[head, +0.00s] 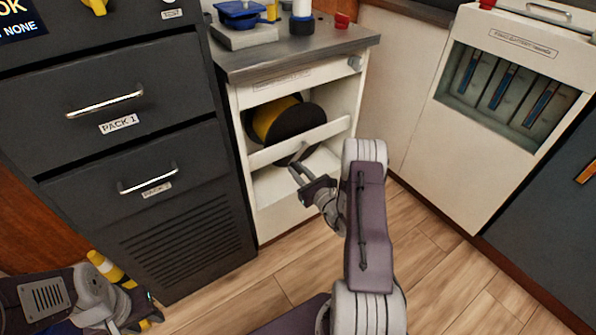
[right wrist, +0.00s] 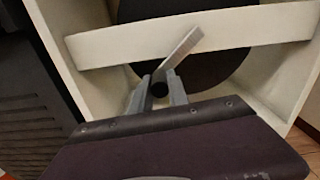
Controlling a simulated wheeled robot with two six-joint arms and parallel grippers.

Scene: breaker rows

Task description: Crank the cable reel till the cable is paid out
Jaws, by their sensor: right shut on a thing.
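The cable reel (head: 266,122), with yellow cable and dark round flanges, sits in the upper opening of a white cabinet, behind a cross rail. In the right wrist view, its dark flange (right wrist: 185,72) shows behind the rail. A grey crank arm (right wrist: 181,46) slants up to the right in front of the rail, with a dark round grip (right wrist: 159,89) at its lower end. My right gripper (right wrist: 160,91) is shut on this grip; the head view shows it (head: 299,173) in front of the cabinet. My left gripper (head: 146,306) is at the lower left, its fingers unclear.
The white cabinet's cross rail (head: 297,143) runs close behind the crank. A dark drawer unit (head: 95,140) stands to the left. Wooden floor (head: 440,255) is clear at the right.

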